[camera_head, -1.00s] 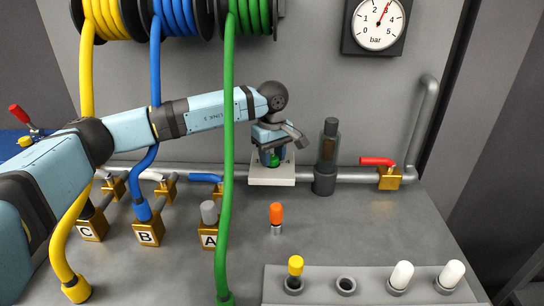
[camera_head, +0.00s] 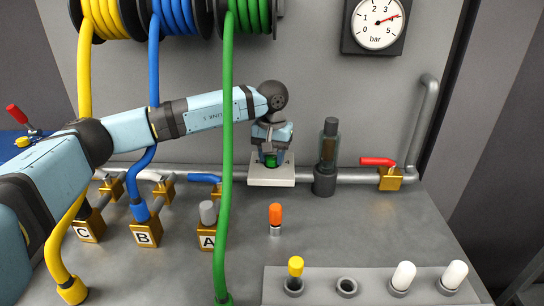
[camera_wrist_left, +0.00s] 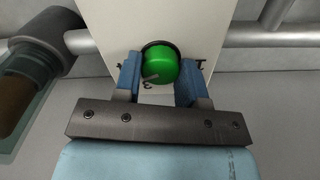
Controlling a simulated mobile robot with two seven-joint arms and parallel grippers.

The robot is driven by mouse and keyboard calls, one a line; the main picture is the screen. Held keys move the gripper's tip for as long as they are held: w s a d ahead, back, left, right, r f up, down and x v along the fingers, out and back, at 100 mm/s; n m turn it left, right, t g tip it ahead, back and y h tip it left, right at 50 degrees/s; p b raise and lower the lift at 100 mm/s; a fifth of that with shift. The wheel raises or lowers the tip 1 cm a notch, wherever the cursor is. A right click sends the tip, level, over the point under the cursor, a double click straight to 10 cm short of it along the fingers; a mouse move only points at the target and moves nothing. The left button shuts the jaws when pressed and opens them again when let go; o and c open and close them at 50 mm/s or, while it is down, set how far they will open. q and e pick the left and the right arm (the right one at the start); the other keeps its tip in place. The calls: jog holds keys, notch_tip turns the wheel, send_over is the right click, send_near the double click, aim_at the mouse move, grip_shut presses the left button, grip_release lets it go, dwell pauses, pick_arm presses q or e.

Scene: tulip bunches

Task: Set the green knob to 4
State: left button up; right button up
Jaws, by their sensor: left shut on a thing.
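The green knob (camera_wrist_left: 158,62) sits on a pale box in the left wrist view, with a light pointer mark on its face. My left gripper (camera_wrist_left: 160,82) is shut on it, one blue finger on each side. Few dial marks show, and the fingers hide part of the scale. In the head view the knob (camera_head: 270,160) shows as a small green patch under my left gripper (camera_head: 270,152), on the pale box (camera_head: 271,176). The pressure gauge (camera_head: 378,23) on the wall reads close to 4 bar. My right gripper is not in view.
A dark upright cylinder (camera_head: 328,155) and a red-handled valve (camera_head: 378,162) stand right of the box on the grey pipe. The green hose (camera_head: 227,130) hangs in front of my left arm. An orange-topped plug (camera_head: 275,215) stands on the bench.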

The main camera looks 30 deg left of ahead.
aim_at(272, 158)
pick_arm(q)
jog(key=shift+m, duration=0.6)
jog(key=o, duration=0.9)
notch_tip(272, 158, up, 8)
jog(key=shift+f+p, duration=0.2)
jog(key=shift+p, duration=0.1)
jog(key=shift+s+f, duration=0.1)
